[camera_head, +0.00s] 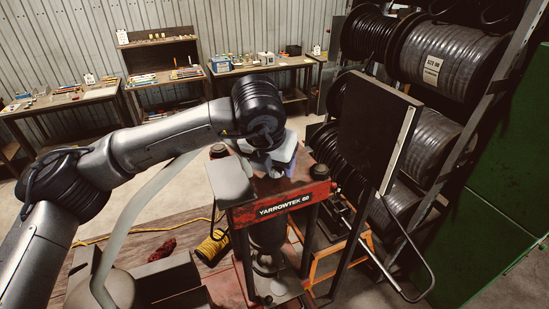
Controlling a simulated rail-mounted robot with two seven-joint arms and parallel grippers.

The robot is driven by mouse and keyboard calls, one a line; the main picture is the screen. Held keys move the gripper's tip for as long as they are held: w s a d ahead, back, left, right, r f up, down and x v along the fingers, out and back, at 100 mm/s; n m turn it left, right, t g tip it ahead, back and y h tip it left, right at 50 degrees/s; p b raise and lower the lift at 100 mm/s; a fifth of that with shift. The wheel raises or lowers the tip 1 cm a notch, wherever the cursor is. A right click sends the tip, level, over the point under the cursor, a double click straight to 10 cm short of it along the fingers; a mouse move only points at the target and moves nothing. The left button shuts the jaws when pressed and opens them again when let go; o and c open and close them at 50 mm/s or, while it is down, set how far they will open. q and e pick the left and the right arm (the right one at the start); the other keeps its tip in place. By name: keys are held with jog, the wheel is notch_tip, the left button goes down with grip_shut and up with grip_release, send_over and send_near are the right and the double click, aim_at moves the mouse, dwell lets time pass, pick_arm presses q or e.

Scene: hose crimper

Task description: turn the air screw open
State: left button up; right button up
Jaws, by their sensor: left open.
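The hose crimper (240,217) is a red press frame labelled "YARROWTEK 60", standing on a bench at the centre of the head view. My left arm comes in from the left and bends down over its top plate. My left gripper (278,167) is open at the top of the press, mostly hidden behind my wrist. I cannot make out the air screw; my wrist covers part of the press top. I cannot tell whether the fingers touch anything. My right gripper is not in view.
A black panel (372,130) on a frame stands right of the press, before a rack of black hose reels (445,60). Workbenches (75,97) line the back wall.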

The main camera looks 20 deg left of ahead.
pick_arm(q)
jog(key=shift+w+f, duration=0.15)
jog(key=shift+f, duration=0.2)
jog(key=shift+c, duration=0.4)
